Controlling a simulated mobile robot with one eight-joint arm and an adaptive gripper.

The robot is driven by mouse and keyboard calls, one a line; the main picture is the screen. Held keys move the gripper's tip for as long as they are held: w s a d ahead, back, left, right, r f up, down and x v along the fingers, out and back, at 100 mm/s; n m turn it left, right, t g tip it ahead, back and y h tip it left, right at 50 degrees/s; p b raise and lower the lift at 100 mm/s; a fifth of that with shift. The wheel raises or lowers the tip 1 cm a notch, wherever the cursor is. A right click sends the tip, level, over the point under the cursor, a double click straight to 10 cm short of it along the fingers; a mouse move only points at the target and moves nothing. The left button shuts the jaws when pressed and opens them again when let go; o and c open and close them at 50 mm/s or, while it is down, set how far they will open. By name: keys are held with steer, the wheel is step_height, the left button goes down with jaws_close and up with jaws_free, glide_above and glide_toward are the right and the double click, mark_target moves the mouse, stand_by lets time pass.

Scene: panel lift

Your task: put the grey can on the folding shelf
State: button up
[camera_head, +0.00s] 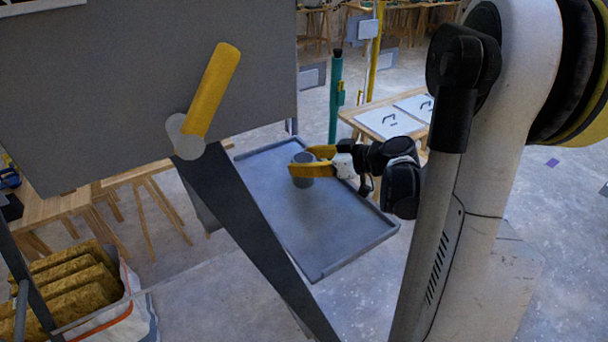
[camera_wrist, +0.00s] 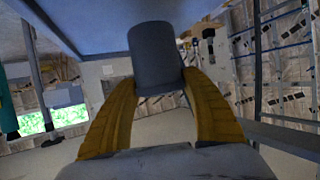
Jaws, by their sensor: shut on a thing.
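The grey can (camera_head: 301,178) is between the yellow fingers of my gripper (camera_head: 312,162), which is shut on it. The can looks upright in the head view and shows against the far part of the folding shelf (camera_head: 325,228), a blue-grey tray with a low rim. I cannot tell whether the can's base touches the shelf. In the wrist view the can (camera_wrist: 154,55) stands between both fingertips (camera_wrist: 160,82), with a blue-grey surface of the shelf (camera_wrist: 100,22) behind its upper part. The fingers hide part of the can.
A large grey panel (camera_head: 130,75) with a yellow handle (camera_head: 213,90) fills the upper left. A dark strut (camera_head: 250,235) crosses before the shelf's left side. A wooden table (camera_head: 385,118) stands behind, and a green post (camera_head: 335,95) beside it. The shelf's near part is bare.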

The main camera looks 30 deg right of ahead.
steer(key=shift+f+b, duration=0.55)
steer(key=shift+f, duration=1.35)
steer(key=shift+f, duration=0.1)
steer(key=o, duration=1.3)
steer(key=shift+r, duration=0.2)
steer(key=p+v, duration=0.2)
steer(key=v, duration=1)
steer(key=shift+f, duration=0.1)
